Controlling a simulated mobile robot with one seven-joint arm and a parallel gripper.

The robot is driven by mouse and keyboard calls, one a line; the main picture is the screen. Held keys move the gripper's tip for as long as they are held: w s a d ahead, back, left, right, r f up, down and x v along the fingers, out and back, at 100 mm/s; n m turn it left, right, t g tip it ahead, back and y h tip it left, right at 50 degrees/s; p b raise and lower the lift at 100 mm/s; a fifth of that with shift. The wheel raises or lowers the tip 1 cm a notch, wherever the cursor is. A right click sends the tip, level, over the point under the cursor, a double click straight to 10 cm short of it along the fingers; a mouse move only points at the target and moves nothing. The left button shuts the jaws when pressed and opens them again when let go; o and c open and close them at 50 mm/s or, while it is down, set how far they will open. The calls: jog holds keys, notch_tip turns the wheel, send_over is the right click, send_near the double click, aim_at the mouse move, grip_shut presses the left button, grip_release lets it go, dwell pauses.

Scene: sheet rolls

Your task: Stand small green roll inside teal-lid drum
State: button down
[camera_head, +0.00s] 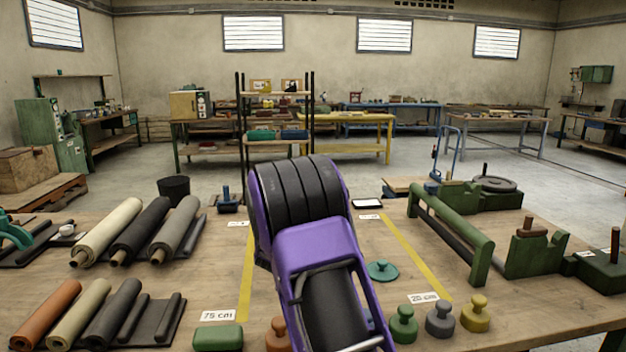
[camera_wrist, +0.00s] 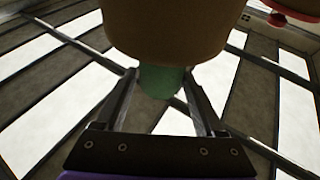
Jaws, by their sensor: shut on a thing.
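In the wrist view my gripper (camera_wrist: 160,84) has its two fingers on either side of a short green piece (camera_wrist: 160,80), shut on it. A large brown rounded body (camera_wrist: 165,28) sits right against the green piece and fills the top middle. I cannot tell whether the green piece is the small green roll. In the head view my purple and black arm hides the gripper. A teal lid with a knob (camera_head: 382,271) lies on the table right of my arm. I cannot make out its drum.
Large rolls (camera_head: 140,233) and smaller rolls (camera_head: 85,312) lie on the table (camera_head: 205,285) at left. Knobbed weights (camera_head: 440,319) stand at the front right. A green roller frame (camera_head: 455,235) is at the right. A black bucket (camera_head: 174,190) stands behind the rolls.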

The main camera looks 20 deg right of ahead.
jog(key=shift+f, duration=0.2)
grip_release()
jog(key=shift+f, duration=0.15)
jog(key=v, duration=1.7)
jog(key=shift+s, duration=0.15)
jog(key=shift+a, duration=0.15)
